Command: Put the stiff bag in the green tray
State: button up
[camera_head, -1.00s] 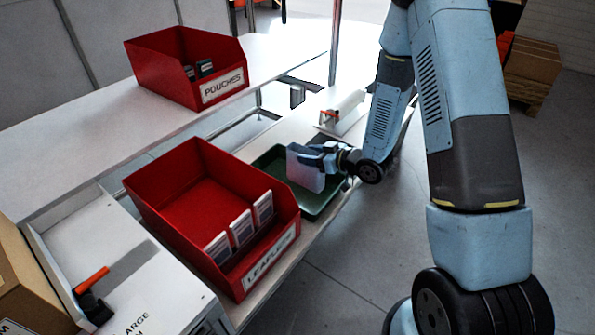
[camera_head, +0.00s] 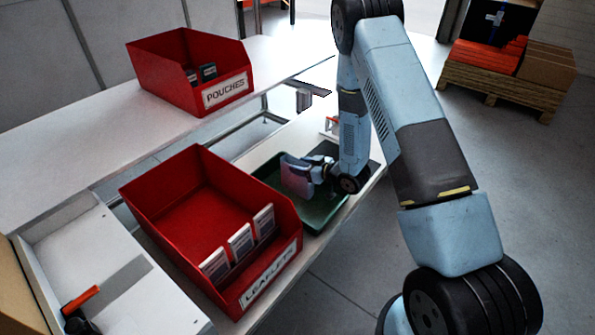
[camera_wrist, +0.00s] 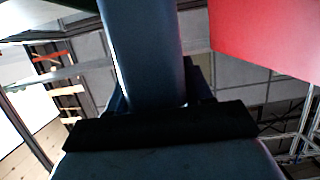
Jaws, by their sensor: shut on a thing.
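The stiff bag (camera_head: 296,176) is a flat, pale pinkish-grey panel, held upright at the green tray. My gripper (camera_head: 312,172) is shut on it from the right. In the wrist view the bag (camera_wrist: 143,50) is a blue-grey slab rising between the fingers of my gripper (camera_wrist: 150,100). The green tray (camera_head: 322,222) lies on the lower shelf, right of the red leaflets bin. The bag is over or inside the tray; whether its lower edge touches the floor of the tray cannot be told.
The red leaflets bin (camera_head: 165,200) with several upright leaflets stands close left of the tray. A red pouches bin (camera_head: 160,70) stands on the upper shelf. A white box with an orange-handled tool (camera_head: 82,300) is at lower left.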

jog(key=w+f, duration=0.1)
jog(key=f, duration=0.1)
jog(key=w+f, duration=0.1)
jog(key=shift+d+f, duration=0.15)
jog(key=shift+f, duration=0.2)
jog(key=shift+s+a+f, duration=0.1)
jog(key=shift+a+f, duration=0.1)
jog(key=shift+f, duration=0.55)
jog(key=shift+a, duration=0.1)
jog(key=o, duration=1.3)
